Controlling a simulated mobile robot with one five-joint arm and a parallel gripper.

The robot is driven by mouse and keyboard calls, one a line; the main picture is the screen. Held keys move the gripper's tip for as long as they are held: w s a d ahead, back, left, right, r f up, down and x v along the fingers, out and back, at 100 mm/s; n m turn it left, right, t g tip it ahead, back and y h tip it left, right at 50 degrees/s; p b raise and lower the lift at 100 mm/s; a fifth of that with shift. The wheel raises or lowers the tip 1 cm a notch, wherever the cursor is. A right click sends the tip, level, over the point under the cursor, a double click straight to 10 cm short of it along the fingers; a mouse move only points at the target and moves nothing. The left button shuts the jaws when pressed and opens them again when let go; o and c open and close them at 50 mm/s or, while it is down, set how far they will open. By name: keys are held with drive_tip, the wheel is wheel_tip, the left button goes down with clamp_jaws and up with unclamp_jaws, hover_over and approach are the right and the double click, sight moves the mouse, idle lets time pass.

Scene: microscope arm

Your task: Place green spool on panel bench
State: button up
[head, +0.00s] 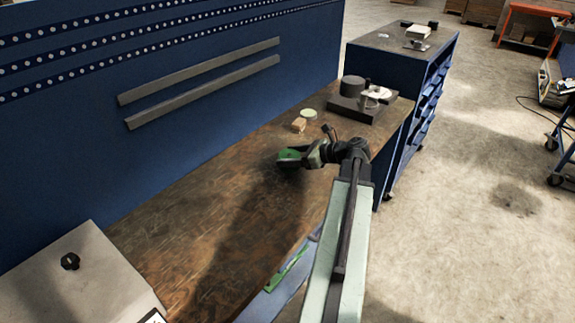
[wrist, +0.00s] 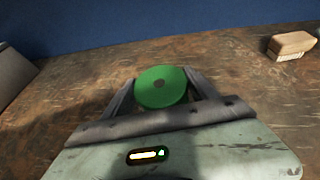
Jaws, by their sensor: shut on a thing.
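In the head view the spool (head: 289,154) shows as a green patch at the end of my gripper (head: 291,158), partly hidden by the fingers. The panel bench (head: 200,205) has a worn brown wooden top and stands against a blue wall panel. My gripper is over the bench top. I cannot tell whether the spool touches the wood.
A wooden brush (wrist: 290,44) and a pale green round thing (head: 308,114) lie beyond my gripper. A dark block (head: 356,100) with parts on it stands at the bench's far end. A grey box (head: 80,280) is at the near left. The middle of the bench is clear.

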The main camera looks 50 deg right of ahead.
drive_tip(key=shift+w+a, duration=0.1)
drive_tip(key=shift+w, duration=0.15)
drive_tip(key=f+b, duration=0.4)
drive_tip(key=shift+w+a, duration=0.1)
drive_tip(key=shift+w, duration=0.3)
drive_tip(key=shift+r, duration=0.2)
drive_tip(key=shift+f, duration=0.15)
drive_tip(key=o, duration=1.4)
